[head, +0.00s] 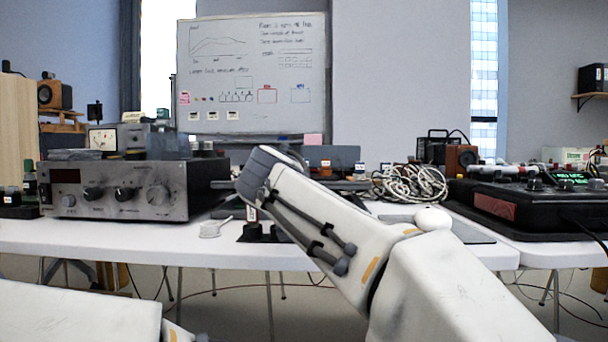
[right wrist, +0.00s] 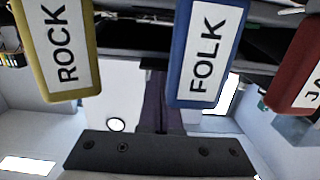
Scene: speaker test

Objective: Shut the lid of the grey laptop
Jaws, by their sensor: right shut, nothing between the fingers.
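I cannot clearly make out the grey laptop. A dark grey upright panel (head: 338,156) stands behind my right arm in the head view and could be its raised lid; my arm hides much of that area. A flat grey slab (head: 472,232) lies on the table right of my arm, partly covered by it. My right gripper (right wrist: 152,72) shows in the right wrist view, shut and empty, near a blue FOLK tag (right wrist: 208,55). In the head view my right arm hides it. My left gripper is out of view; only the left arm shows at the lower left.
A yellow ROCK tag (right wrist: 60,48) and a red tag (right wrist: 300,68) flank the blue one. A silver amplifier (head: 120,188) stands left on the white table (head: 90,238). Coiled cable (head: 408,183) and a black mixer (head: 530,203) are right.

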